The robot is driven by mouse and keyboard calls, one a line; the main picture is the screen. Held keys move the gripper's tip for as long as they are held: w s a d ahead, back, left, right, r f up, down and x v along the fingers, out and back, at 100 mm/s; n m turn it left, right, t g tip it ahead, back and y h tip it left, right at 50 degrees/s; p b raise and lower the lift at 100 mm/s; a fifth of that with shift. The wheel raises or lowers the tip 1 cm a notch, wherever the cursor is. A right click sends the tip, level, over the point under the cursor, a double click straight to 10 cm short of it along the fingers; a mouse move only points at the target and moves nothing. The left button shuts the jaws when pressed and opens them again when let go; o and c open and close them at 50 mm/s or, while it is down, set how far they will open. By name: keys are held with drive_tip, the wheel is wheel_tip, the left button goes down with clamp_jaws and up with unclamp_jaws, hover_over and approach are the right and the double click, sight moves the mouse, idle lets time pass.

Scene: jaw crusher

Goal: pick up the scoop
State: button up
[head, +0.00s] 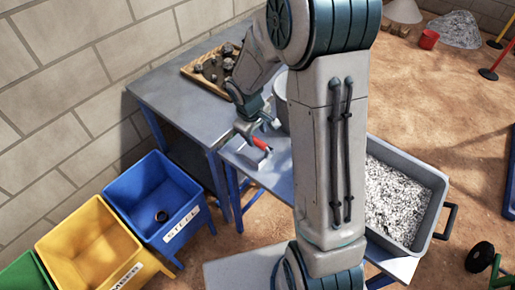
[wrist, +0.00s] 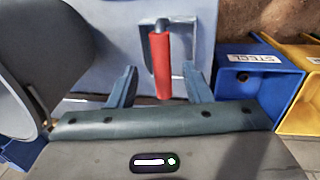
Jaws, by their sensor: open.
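The scoop has a red handle (head: 262,144) and lies on the grey-blue work table in the head view. Its grey metal part is hard to make out against the table top. In the wrist view the red handle of the scoop (wrist: 161,68) stands out between the fingers, with a grey frame-like shape behind it. My gripper (head: 258,126) is open just above the handle. In the wrist view the two fingers of my gripper (wrist: 160,82) are apart, one on each side of the handle, with gaps showing on both sides.
A grey round vessel (head: 280,88) stands close beside my gripper, partly hidden by my arm. A wooden tray (head: 187,73) of dark rocks sits at the back. Blue (head: 122,194) and yellow (head: 47,243) bins stand left; a grey crate (head: 432,180) of gravel is right.

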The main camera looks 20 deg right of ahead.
sight(259, 141)
drive_tip(key=shift+d+f+p, duration=0.2)
drive_tip(key=shift+d+f, duration=0.05)
drive_tip(key=shift+f, duration=1.1)
drive_tip(key=shift+d+f+p, duration=0.2)
drive_tip(key=shift+d+f, duration=0.05)
drive_tip(key=shift+f, duration=1.05)
drive_tip(key=shift+w, duration=0.1)
clamp_jaws()
